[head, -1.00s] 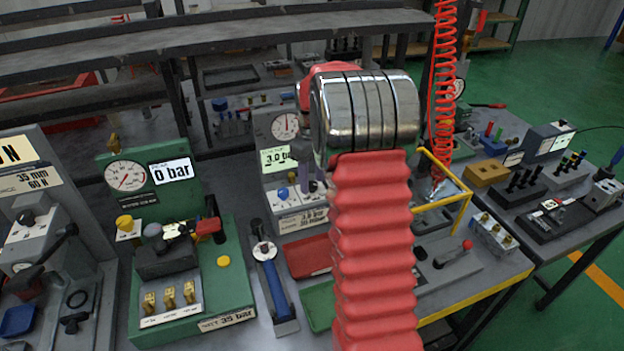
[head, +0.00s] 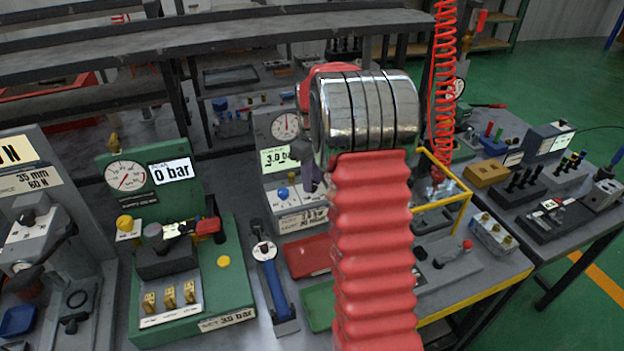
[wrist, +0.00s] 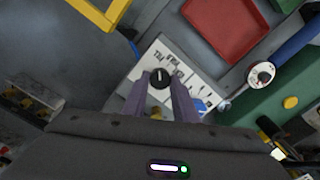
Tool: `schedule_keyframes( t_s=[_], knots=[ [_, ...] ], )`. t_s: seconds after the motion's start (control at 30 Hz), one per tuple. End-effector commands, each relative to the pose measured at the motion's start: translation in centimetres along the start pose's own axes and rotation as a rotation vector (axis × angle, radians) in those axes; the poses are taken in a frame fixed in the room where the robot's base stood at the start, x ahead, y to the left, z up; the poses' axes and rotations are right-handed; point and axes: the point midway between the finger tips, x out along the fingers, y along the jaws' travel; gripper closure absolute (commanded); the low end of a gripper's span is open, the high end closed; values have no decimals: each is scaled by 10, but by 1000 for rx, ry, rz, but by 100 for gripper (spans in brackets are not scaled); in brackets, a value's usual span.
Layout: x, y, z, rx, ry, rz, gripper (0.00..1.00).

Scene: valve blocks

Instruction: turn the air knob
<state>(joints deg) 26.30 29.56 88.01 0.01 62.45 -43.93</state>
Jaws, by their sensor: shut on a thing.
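The air panel is a grey block (head: 302,220) with a round gauge (head: 285,126) and a display (head: 276,158) reading about 3.0 bar. In the wrist view its white plate (wrist: 190,85) carries a small black knob (wrist: 160,77) with a pale line on top. My gripper (wrist: 160,84) has its two purple fingers on either side of this knob, shut on it. In the head view my gripper (head: 312,180) reaches down at the panel's right, and the black knob is hidden there. A blue knob (head: 282,193) sits to its left, clear of the fingers.
A green test bench (head: 200,290) with brass fittings stands at the left. A blue-handled wrench (head: 270,280), a red tray (head: 308,256) and a green tray (head: 318,305) lie in front of the panel. A yellow frame (head: 462,212) stands at the right.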

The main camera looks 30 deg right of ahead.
Motion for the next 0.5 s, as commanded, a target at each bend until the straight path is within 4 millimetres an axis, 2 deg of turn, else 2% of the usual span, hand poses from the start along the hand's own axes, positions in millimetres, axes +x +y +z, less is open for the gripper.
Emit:
schedule_keyframes(
  t_s=[0.27,0.5],
  knots=[
    [0,0,0,37,0,1,96],
    [0,0,0,151,0,1,96]
  ],
)
